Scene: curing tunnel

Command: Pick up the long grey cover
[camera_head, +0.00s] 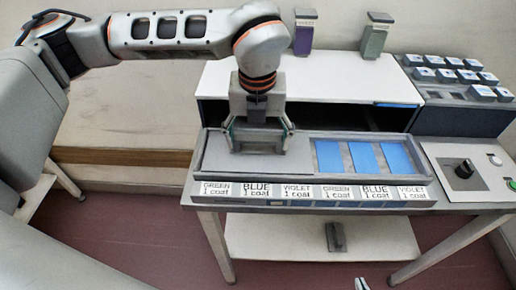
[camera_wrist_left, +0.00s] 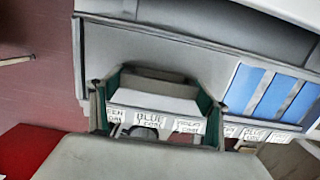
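The long grey cover (camera_head: 285,160) lies flat over the left part of the tray-like frame on the bench. It also shows in the left wrist view (camera_wrist_left: 180,62). My left gripper (camera_head: 260,143) points down over the cover, its fingers spread wide. In the left wrist view a pale grey block (camera_wrist_left: 155,95) shows between the green-lined fingers; I cannot tell whether they touch it. Only the tips of what seems to be my right gripper (camera_head: 362,284) show at the bottom edge of the head view, well away from the cover.
Blue panels (camera_head: 364,157) lie in the frame's right part. Labels (camera_head: 298,191) line its front edge. A white-topped housing (camera_head: 330,80) stands behind. Purple (camera_head: 304,35) and green (camera_head: 374,38) containers stand at the back.

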